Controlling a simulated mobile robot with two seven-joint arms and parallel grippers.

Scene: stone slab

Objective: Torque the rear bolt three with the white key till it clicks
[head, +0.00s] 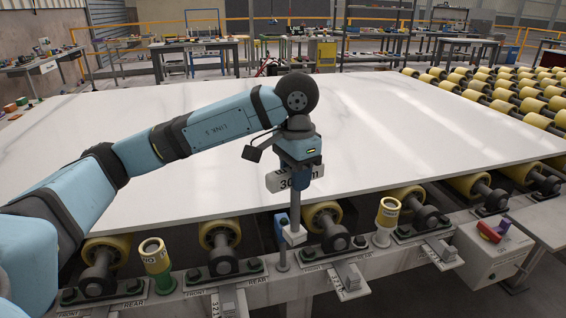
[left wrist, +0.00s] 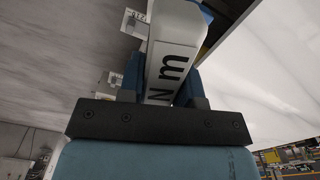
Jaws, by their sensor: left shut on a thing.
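My left gripper (head: 297,172) comes down from above the slab's front edge, shut on the white key. The key (head: 276,183) carries a black "30 … m" label, partly covered by the fingers. In the left wrist view the key's white body (left wrist: 172,62) with "N m" lies between the blue fingers. A shaft runs down from the grip to a white block near the roller frame; whether it touches a bolt I cannot tell. Bearing blocks along the frame have dark bolts, among them one at the middle bearing's right (head: 360,241). Labels read FRONT and REAR; number three I cannot single out.
A white stone slab (head: 400,125) lies on yellow rollers. Yellow-topped cups stand on the frame at left (head: 158,265) and right (head: 386,220). Benches stand behind.

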